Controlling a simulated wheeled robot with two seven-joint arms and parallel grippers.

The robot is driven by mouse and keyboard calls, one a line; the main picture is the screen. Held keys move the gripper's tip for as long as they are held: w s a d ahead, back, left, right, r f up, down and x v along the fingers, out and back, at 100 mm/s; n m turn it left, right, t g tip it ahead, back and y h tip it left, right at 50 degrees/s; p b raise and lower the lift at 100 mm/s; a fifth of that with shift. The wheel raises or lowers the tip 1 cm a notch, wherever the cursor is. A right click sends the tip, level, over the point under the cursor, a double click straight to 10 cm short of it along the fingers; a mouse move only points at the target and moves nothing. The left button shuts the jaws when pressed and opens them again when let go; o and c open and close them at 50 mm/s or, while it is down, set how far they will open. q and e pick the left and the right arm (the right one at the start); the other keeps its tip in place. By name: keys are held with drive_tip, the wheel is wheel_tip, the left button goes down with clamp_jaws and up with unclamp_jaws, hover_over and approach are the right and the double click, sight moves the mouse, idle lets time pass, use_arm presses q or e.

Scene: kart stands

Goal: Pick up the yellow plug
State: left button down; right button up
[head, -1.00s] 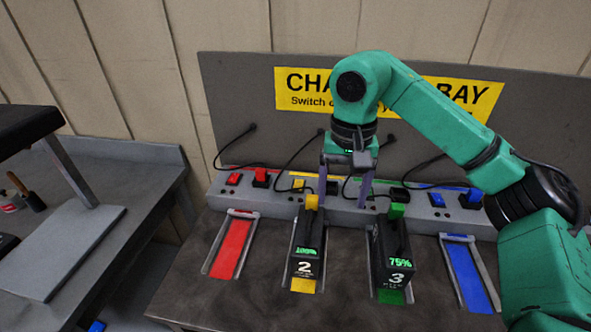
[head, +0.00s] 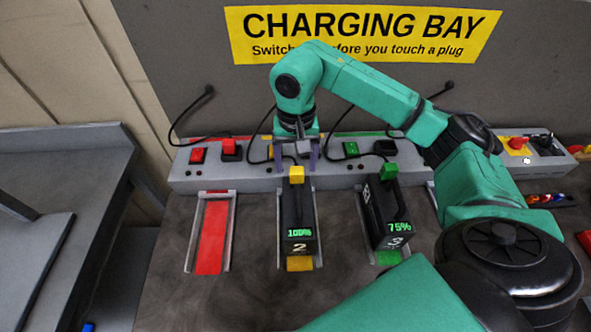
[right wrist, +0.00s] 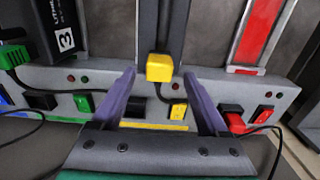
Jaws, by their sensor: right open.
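The yellow plug (head: 297,174) sits at the far top end of the black battery 2 (head: 300,218), whose display reads 100%. In the right wrist view the yellow plug (right wrist: 159,68) has a dark cable running from it towards the charging strip. My right gripper (head: 297,155) is open and empty, just behind the plug in the head view. In the right wrist view the plug shows between the purple fingertips of my right gripper (right wrist: 158,75), with a gap on each side. I cannot tell how far the plug is from the tips. My left gripper is out of view.
The grey charging strip (head: 190,180) carries switches and sockets, with a yellow switch (right wrist: 178,110) near a finger. Battery 3 (head: 383,215), with a green plug (head: 389,172), stands to the right. The red slot (head: 212,235) is empty. A grey table (head: 60,160) is at left.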

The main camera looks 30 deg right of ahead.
drive_tip(key=shift+s+f+p, duration=0.15)
drive_tip(key=shift+f+p, duration=0.05)
drive_tip(key=shift+f, duration=0.4)
drive_tip(key=shift+s+f+p, duration=0.15)
drive_tip(key=shift+f, duration=0.6)
drive_tip(key=shift+w, duration=0.1)
drive_tip(key=shift+c, duration=1.2)
clamp_jaws()
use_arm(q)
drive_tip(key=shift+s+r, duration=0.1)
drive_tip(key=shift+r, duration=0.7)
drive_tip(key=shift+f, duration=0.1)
use_arm(e)
drive_tip(key=shift+r, duration=0.15)
